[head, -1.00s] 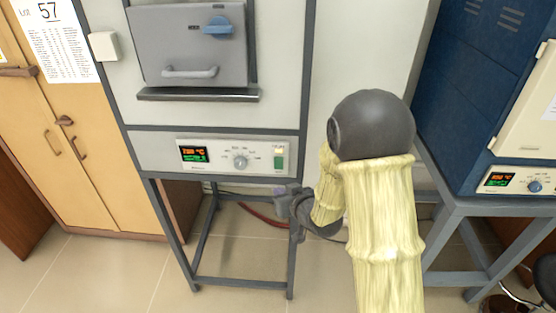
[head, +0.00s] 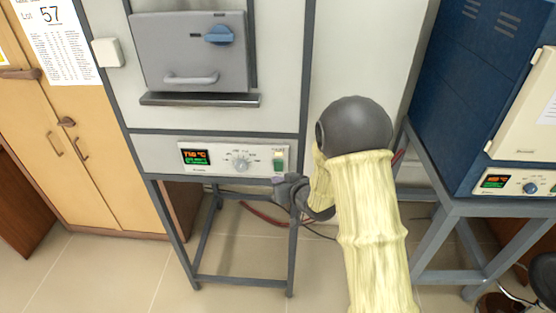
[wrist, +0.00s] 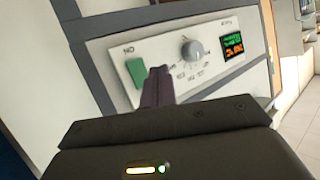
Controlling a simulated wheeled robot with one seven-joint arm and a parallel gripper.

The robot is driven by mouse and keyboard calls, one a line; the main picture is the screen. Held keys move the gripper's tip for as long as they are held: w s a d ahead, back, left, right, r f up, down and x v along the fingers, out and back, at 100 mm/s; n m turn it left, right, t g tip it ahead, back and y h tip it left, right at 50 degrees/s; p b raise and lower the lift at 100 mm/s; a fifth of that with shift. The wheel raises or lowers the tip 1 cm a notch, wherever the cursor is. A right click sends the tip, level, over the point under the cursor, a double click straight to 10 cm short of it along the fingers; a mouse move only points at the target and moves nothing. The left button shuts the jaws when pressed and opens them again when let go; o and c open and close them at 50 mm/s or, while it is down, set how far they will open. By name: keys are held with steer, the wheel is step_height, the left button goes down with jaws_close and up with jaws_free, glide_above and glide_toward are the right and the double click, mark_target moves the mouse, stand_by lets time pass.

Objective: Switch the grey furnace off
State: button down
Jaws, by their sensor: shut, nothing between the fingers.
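The grey furnace (head: 189,50) stands on a metal stand, its door closed. Its control panel has a lit display (head: 195,155), a round knob (head: 240,163) and a green rocker switch (head: 279,162) at the right end. In the wrist view the panel appears turned over, with the green switch (wrist: 136,73) at left, the knob (wrist: 192,52) in the middle and the lit display (wrist: 232,45) at right. My gripper (head: 277,180) is shut and empty, just below the switch. In the wrist view its fingers (wrist: 158,84) are beside the switch; I cannot tell whether they touch the panel.
A blue furnace (head: 465,90) with its own lit panel stands on a stand (head: 430,235) at right. A wooden cabinet (head: 85,165) is at left. Cables lie on the floor behind the stand. The floor in front is clear.

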mark_target(274, 165)
steer(key=shift+w+r+p, duration=0.2)
steer(key=shift+w+p, duration=0.1)
steer(key=shift+w, duration=1.55)
stand_by(0.6)
steer(key=shift+w+d, duration=0.1)
steer(key=shift+w, duration=0.35)
steer(key=shift+w+r, duration=0.1)
steer(key=shift+w, duration=0.2)
stand_by(0.5)
steer(key=shift+s, duration=0.1)
steer(key=shift+s+b, duration=0.35)
steer(key=shift+s, duration=0.35)
